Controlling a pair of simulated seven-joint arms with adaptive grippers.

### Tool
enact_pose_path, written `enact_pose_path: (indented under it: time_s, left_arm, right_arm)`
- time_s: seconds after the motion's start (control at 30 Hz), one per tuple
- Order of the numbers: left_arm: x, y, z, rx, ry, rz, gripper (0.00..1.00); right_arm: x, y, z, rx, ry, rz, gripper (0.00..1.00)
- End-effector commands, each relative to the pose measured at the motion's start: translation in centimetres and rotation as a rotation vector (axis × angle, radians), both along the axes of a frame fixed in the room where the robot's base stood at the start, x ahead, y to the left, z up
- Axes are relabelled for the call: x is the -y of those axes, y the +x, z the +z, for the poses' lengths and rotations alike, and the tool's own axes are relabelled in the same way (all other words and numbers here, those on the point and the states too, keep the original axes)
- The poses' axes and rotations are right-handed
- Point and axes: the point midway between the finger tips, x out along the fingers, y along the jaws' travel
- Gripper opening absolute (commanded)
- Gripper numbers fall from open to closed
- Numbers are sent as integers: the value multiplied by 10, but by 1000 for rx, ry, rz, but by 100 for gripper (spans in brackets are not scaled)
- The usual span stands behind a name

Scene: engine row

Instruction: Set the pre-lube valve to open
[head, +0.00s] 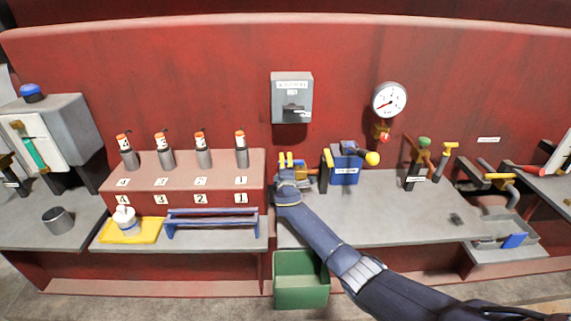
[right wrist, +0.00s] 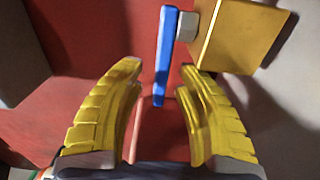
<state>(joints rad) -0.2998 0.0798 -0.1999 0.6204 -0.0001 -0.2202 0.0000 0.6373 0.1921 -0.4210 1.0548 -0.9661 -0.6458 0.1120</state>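In the right wrist view, a valve with a brass-coloured block body (right wrist: 238,38) and a flat blue lever (right wrist: 165,55) is straight ahead. The lever hangs nearly upright, its lower end in the gap between my yellow fingers. My right gripper (right wrist: 160,75) is open, with a clear gap on both sides of the lever; I see no contact. In the head view my right gripper (head: 290,162) is at the red wall, left of a blue box (head: 345,168), and mostly hides the valve. My left gripper is not in view.
A grey switch box (head: 292,97) is on the wall above the gripper. A round gauge (head: 389,99) is to its right. A red stepped block (head: 185,178) with several orange-topped cylinders stands left. A green bin (head: 301,280) is below. The grey bench (head: 400,215) has free room right of my forearm.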

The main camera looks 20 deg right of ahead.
Motion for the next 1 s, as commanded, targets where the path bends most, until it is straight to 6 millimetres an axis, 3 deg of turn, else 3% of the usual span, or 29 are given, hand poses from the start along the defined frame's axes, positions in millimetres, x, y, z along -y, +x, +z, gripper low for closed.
enact_pose_path:
  time_s: [0.23,0.57,1.0]
  left_arm:
    - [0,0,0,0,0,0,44]
    - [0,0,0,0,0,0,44]
    - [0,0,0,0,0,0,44]
  right_arm:
    - [0,0,0,0,0,0,37]
    - [0,0,0,0,0,0,0]
    - [6,-2,-1,-2,2,3,0]
